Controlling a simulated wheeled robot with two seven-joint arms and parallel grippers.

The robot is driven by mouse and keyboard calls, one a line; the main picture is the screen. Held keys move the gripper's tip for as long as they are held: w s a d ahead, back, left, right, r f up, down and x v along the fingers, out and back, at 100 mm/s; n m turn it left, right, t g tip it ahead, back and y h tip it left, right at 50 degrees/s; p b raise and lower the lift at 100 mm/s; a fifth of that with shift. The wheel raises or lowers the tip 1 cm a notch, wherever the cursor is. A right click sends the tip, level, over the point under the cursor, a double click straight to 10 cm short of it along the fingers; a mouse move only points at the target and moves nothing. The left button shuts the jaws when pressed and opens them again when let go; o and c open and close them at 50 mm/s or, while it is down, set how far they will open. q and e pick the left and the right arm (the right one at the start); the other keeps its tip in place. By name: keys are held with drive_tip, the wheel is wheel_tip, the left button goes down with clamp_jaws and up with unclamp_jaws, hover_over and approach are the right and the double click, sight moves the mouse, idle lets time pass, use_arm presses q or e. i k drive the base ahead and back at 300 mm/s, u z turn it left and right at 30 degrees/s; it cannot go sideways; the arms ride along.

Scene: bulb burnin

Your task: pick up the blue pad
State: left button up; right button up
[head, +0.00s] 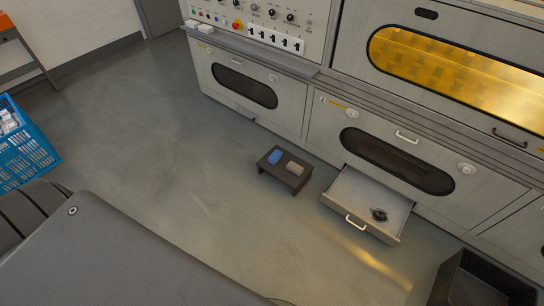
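The blue pad (275,157) lies on the left part of a small dark low stool (283,176) that stands on the floor in front of the cabinets. A greyish-pink pad or block (295,168) lies beside it on the same stool, a little to the right. The two look slightly apart. Neither of my grippers shows in the head view, so nothing is seen near the blue pad.
An open drawer (346,205) with a small dark object (379,214) in it juts out right of the stool. A dark open bin (480,285) stands at the lower right. A blue crate (27,158) stands at the left. The floor left of the stool is clear.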

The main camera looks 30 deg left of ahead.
sight(277, 155)
drive_tip(key=u, duration=0.65)
drive_tip(key=i, duration=1.65)
drive_tip(key=z, duration=0.55)
drive_tip(key=i, duration=0.35)
drive_tip(key=z, duration=0.35)
